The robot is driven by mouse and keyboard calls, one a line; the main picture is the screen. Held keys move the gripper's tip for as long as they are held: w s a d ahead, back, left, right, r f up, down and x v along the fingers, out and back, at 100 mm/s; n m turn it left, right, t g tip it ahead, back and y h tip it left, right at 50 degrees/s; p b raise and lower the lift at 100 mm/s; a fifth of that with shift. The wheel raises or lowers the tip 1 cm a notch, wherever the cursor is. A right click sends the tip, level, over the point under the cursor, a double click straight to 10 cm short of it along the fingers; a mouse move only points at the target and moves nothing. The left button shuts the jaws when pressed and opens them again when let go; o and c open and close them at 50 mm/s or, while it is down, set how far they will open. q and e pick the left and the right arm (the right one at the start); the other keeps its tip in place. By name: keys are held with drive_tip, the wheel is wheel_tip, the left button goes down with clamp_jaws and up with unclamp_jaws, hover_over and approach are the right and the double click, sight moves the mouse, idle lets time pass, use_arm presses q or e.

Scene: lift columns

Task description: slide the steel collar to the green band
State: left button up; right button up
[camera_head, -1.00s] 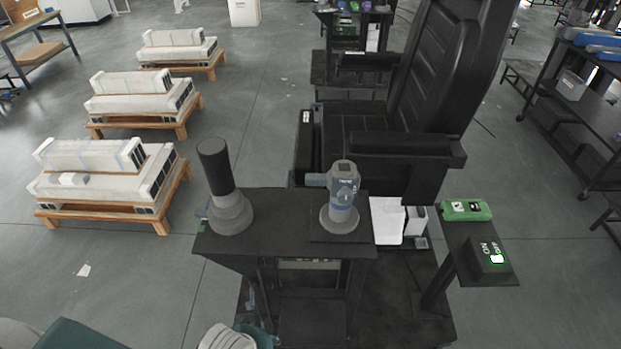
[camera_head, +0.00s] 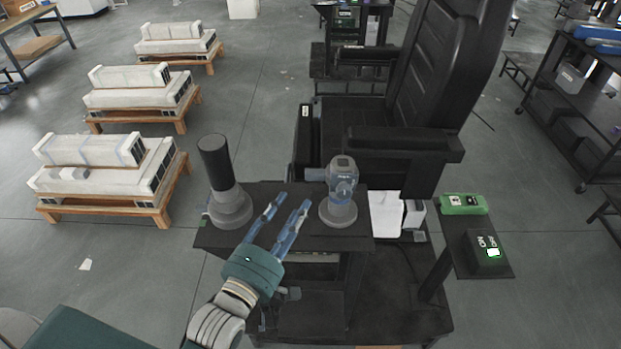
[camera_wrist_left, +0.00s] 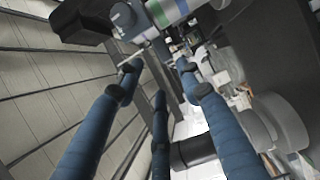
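My left gripper (camera_head: 287,207) reaches up from the lower left over the front of the black stand (camera_head: 290,240). Its blue fingers are apart with nothing between them; they also show apart in the left wrist view (camera_wrist_left: 158,70). Ahead and right of them stands a grey-blue device (camera_head: 341,190) on a round grey base, with a short tube pointing left. The left wrist view shows a part with coloured bands, green among them (camera_wrist_left: 165,12), at the top, beyond the fingertips. I cannot make out the steel collar for certain. My right gripper is not in view.
A black cylinder (camera_head: 215,160) on a grey stepped base stands at the stand's left, close to my left gripper. A black chair (camera_head: 420,100) is behind. A green box (camera_head: 464,204) and a dark switch box (camera_head: 486,250) are at right.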

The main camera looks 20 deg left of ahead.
sight(313, 177)
use_arm(q)
drive_tip(key=w+p, duration=0.1)
drive_tip(key=w, duration=0.5)
drive_tip(key=w+d+p, duration=0.1)
drive_tip(key=w, duration=0.2)
drive_tip(key=shift+w+p, duration=0.25)
drive_tip(key=shift+p, duration=0.1)
drive_tip(key=shift+w+d, duration=0.1)
drive_tip(key=shift+w, duration=0.3)
drive_tip(key=shift+c, duration=0.2)
clamp_jaws()
